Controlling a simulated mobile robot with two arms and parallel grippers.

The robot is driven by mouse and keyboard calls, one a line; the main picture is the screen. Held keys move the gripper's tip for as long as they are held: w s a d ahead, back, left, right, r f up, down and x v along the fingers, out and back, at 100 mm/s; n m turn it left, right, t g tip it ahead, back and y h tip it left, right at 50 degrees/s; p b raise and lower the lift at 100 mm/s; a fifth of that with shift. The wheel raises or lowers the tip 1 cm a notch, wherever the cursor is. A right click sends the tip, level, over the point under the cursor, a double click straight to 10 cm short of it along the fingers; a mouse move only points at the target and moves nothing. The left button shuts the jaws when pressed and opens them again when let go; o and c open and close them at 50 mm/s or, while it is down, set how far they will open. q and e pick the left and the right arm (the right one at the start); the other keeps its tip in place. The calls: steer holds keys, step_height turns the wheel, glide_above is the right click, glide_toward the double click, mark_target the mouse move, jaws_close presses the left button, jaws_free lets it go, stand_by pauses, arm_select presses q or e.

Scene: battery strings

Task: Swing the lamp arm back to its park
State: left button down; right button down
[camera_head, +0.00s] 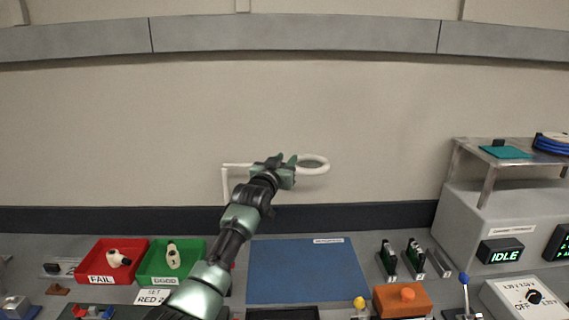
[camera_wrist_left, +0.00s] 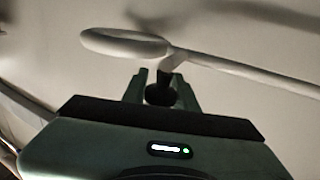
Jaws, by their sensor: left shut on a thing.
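The white lamp arm (camera_head: 236,165) runs level from a thin upright post (camera_head: 225,187) on the left to a ring-shaped lamp head (camera_head: 314,172) on the right, above the back of the bench. My left gripper (camera_head: 281,164) is at the arm, just left of the ring. In the left wrist view, its fingers are shut on a short dark handle (camera_wrist_left: 160,92) that joins the lamp arm (camera_wrist_left: 240,68) by a pale stub near the ring (camera_wrist_left: 125,45). The gripper hides part of the arm in the head view. My right gripper does not show.
Below are a red FAIL tray (camera_head: 137,245), a green GOOD tray (camera_head: 196,247), a blue mat (camera_head: 300,272) and an orange block (camera_head: 402,301). A grey housing labelled IDLE (camera_head: 500,251) and a raised shelf (camera_head: 470,146) stand at right. Air around the ring looks clear.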

arm_select(q)
steer(key=shift+r, duration=0.1)
steer(key=c, duration=1.1)
jaws_free()
steer(key=shift+w+d, duration=0.1)
steer(key=shift+c, duration=0.2)
steer(key=b+v, duration=0.1)
steer(key=v, duration=0.6)
steer(key=shift+s+b, duration=0.25)
steer(key=shift+b, duration=0.15)
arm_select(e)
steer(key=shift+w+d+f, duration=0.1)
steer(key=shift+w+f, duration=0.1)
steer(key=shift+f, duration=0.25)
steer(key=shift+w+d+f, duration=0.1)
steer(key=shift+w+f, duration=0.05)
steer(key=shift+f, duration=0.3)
